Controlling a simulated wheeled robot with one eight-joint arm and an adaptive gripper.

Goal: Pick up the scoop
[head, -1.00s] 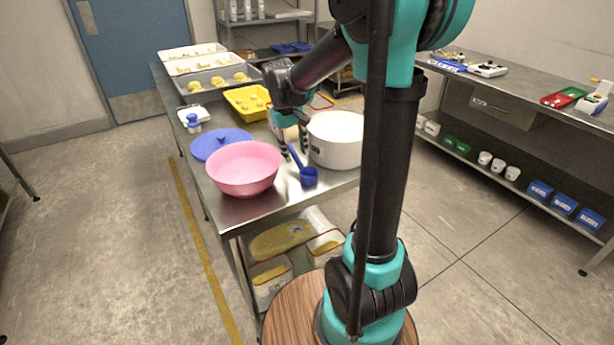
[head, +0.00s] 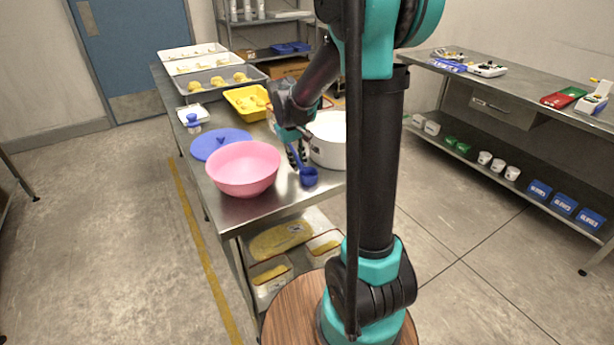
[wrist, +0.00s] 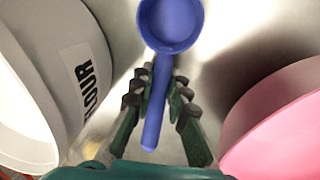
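The blue scoop (head: 308,177) is on the steel table between the pink bowl and the white flour pot; its handle slopes up toward my gripper (head: 297,156). In the wrist view the scoop's round cup (wrist: 171,24) is at the top and its handle runs down between the two fingers of my gripper (wrist: 163,82). The fingers point down, one on each side of the handle, with a narrow gap visible beside it. My gripper looks open. Finger contact with the handle is not clear.
The pink bowl (head: 243,170) stands close on one side, the white pot (head: 328,143) labelled flour (wrist: 87,78) on the other. A blue lid (head: 218,143), a yellow tray (head: 247,103) and dough trays (head: 213,83) lie farther back. Bare table shows in front of the scoop.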

